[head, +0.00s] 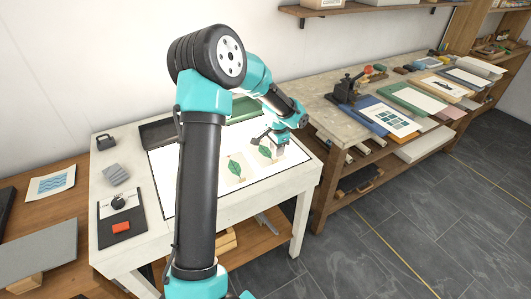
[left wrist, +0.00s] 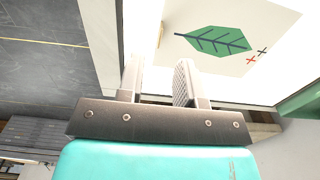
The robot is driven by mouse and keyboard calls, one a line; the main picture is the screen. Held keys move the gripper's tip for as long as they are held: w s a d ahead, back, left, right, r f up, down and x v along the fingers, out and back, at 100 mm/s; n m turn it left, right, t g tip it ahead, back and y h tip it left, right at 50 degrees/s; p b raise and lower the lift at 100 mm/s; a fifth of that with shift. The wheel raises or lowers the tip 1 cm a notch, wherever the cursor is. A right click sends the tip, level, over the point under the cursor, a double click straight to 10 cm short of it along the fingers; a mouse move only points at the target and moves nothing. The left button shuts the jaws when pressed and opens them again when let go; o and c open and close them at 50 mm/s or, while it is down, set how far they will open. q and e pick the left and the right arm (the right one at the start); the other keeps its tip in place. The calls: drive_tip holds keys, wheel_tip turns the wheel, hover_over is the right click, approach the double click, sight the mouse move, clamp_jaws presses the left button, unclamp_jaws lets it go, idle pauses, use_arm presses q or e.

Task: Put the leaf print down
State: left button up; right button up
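Two cream sheets with a green leaf lie on the white-topped table: a left leaf print (head: 236,168) and a right leaf print (head: 265,153). My left gripper (head: 273,141) is over the right one and partly covers it. In the left wrist view, a leaf print (left wrist: 225,55) with a dark-veined leaf and small red and black crosses lies beyond the fingers. A small tan piece (left wrist: 160,35) shows at its edge, in line with the finger gap. The left gripper (left wrist: 158,72) is open, with nothing visible between its fingers. My right gripper is out of view.
The prints lie inside a dark-framed white area (head: 180,200) of the table. A dark tray (head: 160,134) is at its back, and a black board with a red block (head: 122,227) at left. A workbench (head: 318,118) with a press stands at right.

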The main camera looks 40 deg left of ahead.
use_arm(q)
drive_tip(key=shift+f, duration=2.6)
clamp_jaws()
